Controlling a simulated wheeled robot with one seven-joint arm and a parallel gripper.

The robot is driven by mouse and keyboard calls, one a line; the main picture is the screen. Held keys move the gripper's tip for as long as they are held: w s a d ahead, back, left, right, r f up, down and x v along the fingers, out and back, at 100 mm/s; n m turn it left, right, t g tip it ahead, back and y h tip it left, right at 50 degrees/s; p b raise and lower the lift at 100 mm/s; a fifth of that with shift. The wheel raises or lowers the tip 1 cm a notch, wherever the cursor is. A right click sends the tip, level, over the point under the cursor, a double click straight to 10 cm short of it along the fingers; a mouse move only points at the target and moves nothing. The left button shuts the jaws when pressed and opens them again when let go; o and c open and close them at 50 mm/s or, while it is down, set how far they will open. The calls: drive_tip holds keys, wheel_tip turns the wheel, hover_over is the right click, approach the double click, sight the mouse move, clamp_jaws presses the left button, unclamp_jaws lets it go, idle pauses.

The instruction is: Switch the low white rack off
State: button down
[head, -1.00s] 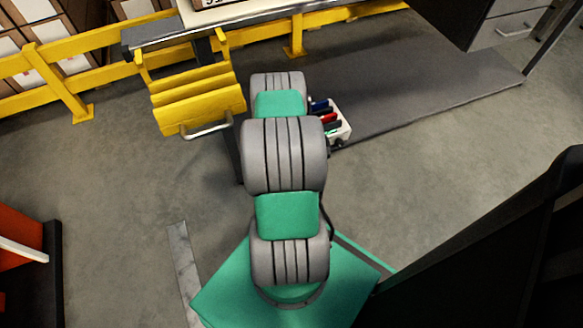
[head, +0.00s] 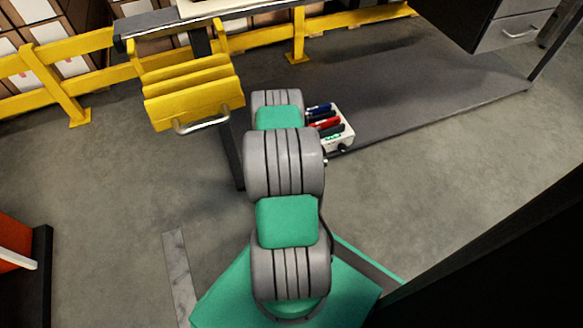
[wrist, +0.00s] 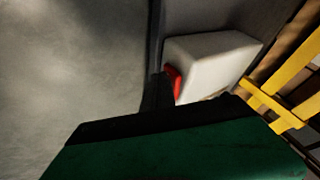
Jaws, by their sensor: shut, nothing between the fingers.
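The low white rack (head: 341,140) stands near the grey platform in the head view, just right of my arm. It holds several coloured items, blue, red and dark, and has small green and dark marks on its front. My arm covers its left part. In the wrist view a white box (wrist: 208,62), which looks like the rack, has a red switch-like part (wrist: 173,82) on its side. My gripper (wrist: 157,88) is shut and empty, its dark fingertips close beside the red part. I cannot tell whether they touch. In the head view my arm hides the gripper.
A yellow rail (head: 75,55) runs along the back. A grey drawer unit (head: 515,30) is at the upper right. Grey floor (head: 120,180) is clear at left.

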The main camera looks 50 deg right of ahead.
drive_tip(key=shift+w+d, duration=0.15)
drive_tip(key=shift+w, duration=0.3)
drive_tip(key=shift+r, duration=0.1)
drive_tip(key=shift+s+d, duration=0.45)
drive_tip(key=shift+s, duration=0.25)
drive_tip(key=shift+s+a, duration=0.1)
